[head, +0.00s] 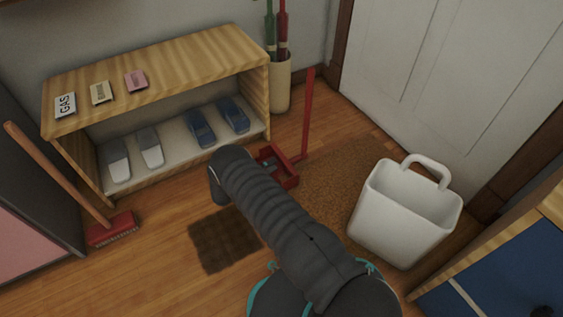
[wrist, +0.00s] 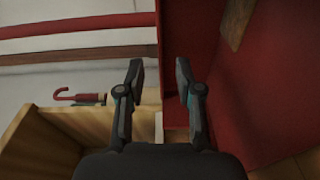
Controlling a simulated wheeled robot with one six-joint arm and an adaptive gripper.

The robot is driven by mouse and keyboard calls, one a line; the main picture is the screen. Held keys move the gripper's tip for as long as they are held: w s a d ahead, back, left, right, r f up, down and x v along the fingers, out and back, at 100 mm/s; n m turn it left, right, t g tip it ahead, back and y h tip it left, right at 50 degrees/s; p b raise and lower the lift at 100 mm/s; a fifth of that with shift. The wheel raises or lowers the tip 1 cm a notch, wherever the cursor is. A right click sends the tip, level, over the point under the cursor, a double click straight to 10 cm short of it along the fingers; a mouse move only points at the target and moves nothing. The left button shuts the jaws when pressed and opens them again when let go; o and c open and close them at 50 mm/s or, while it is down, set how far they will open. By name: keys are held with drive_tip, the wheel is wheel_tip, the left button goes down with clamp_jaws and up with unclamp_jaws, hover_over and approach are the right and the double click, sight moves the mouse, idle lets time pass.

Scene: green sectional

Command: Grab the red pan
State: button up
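The red pan (head: 284,170) is a dustpan on the floor in the head view, with a tall upright red handle at its right. My arm covers part of it. In the wrist view the pan (wrist: 260,95) fills much of the right side very close up, and a long red bar that looks like its handle crosses the upper left. My gripper (wrist: 162,82) is open, its two fingers apart with a red surface behind the gap. I cannot tell whether a finger touches the pan. The fingers are hidden in the head view.
A wooden shoe shelf (head: 160,65) stands behind left, next to an umbrella stand (head: 280,82). A red broom (head: 112,230) leans at left. A white basket (head: 385,218) stands at right on a brown doormat (head: 330,190). A dark brown mat (head: 222,242) lies in front.

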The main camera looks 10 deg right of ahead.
drive_tip(key=x, duration=0.4)
drive_tip(key=shift+d, duration=0.2)
clamp_jaws()
drive_tip(key=shift+r, duration=0.1)
